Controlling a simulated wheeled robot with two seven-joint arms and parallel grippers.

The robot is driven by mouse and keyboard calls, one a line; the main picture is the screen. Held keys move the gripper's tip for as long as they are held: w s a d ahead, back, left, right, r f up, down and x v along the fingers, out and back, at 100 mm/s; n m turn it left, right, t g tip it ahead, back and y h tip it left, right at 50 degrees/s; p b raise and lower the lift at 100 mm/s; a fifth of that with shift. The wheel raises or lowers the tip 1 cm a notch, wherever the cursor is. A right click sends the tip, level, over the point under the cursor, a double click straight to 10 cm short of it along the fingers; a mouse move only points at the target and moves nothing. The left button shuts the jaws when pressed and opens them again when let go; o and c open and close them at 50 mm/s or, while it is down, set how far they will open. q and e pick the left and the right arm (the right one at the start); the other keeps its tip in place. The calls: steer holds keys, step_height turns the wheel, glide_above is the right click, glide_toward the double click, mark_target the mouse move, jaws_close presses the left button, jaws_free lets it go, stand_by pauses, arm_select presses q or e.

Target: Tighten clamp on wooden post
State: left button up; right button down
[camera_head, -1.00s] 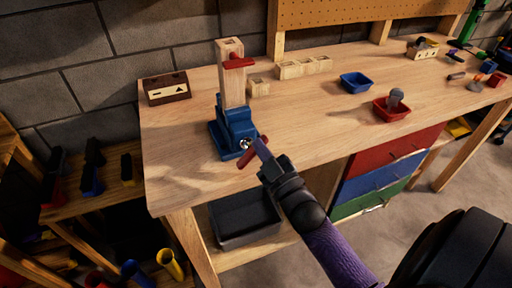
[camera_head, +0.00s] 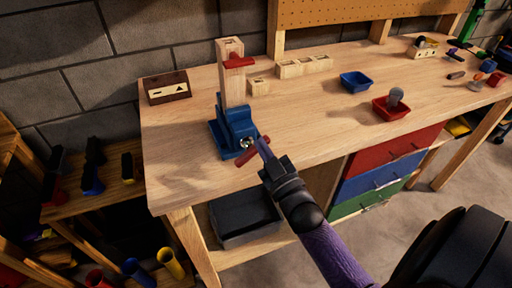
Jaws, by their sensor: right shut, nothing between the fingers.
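A wooden post (camera_head: 232,80) stands upright in a blue vise-like clamp (camera_head: 236,128) near the left front edge of the workbench. A red piece (camera_head: 239,62) sits on the post near its top. The clamp's red handle (camera_head: 248,157) shows at its front, low down, by a round metal part. My right gripper (camera_head: 262,145) is at the handle, its fingers shut with nothing between them. Its fingertips look close to the handle and metal part; I cannot tell whether they touch. My left gripper is not in view.
A dark wooden box (camera_head: 167,88), wooden blocks (camera_head: 303,67), a blue tray (camera_head: 356,82) and a red tray (camera_head: 391,108) stand on the workbench (camera_head: 185,150). Tools lie at the far right. The bench's middle is clear.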

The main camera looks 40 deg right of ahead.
steer(key=shift+s+d+f+m+h, duration=0.15)
steer(key=shift+f+m+h, duration=0.2)
steer(key=shift+m, duration=0.25)
stand_by(2.1)
steer(key=shift+r, duration=0.1)
stand_by(0.5)
